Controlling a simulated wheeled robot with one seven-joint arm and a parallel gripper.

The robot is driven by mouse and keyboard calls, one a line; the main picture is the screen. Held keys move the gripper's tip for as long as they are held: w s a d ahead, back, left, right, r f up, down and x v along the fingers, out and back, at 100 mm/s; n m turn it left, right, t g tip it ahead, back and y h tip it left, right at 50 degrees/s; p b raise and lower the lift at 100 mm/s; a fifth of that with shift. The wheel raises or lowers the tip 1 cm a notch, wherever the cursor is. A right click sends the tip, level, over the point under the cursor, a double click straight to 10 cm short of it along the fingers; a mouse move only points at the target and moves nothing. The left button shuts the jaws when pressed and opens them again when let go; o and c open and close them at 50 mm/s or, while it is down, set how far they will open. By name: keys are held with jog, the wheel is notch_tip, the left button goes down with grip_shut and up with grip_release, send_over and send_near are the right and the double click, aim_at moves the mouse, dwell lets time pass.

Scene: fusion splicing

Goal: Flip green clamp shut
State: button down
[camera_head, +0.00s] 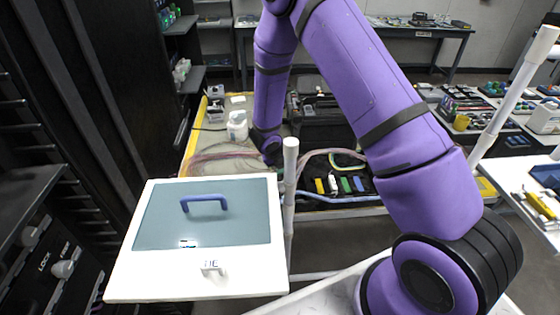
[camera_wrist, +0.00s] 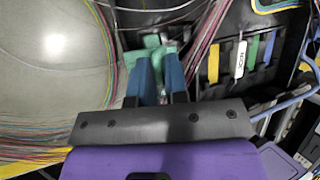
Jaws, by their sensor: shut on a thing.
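The green clamp (camera_wrist: 152,43) is a pale teal-green piece at the upper middle of the wrist view, at the tips of my blue fingers. My gripper (camera_wrist: 158,64) is shut on it, with a narrow gap between the fingers. The fingers cover the clamp's near part, and I cannot tell whether its flap is up or down. In the head view my purple arm reaches down to the yellow-edged workbench (camera_head: 190,146), and neither my fingertips nor the clamp can be made out there.
Thin coloured cables (camera_wrist: 108,60) run close beside the clamp on both sides. Right of it, a black holder bears upright yellow (camera_wrist: 213,62), white (camera_wrist: 239,60), green (camera_wrist: 252,50) and blue (camera_wrist: 267,48) pieces. A white bottle (camera_head: 237,126) stands on the bench in the head view.

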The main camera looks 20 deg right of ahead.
jog(key=shift+s+d+f+m+t+y, duration=0.15)
jog(key=shift+d+f+m+t+y, duration=0.15)
jog(key=shift+y, duration=0.6)
jog(key=shift+s+d+f+m+t+y, duration=0.1)
jog(key=shift+d+f+t+y, duration=0.2)
jog(key=shift+y, duration=0.6)
jog(key=shift+s+d+f+t+y, duration=0.1)
jog(key=shift+d+t+y, duration=0.1)
jog(key=shift+y, duration=0.3)
jog(key=shift+d+f+t+y, duration=0.1)
jog(key=shift+d+y, duration=0.1)
jog(key=shift+y, duration=0.3)
jog(key=shift+f+y, duration=0.1)
jog(key=shift+y, duration=0.2)
jog(key=c, duration=1.2)
grip_release()
jog(key=shift+d, duration=0.1)
jog(key=v, duration=1)
jog(key=shift+s+r, duration=0.2)
jog(key=shift+r, duration=0.1)
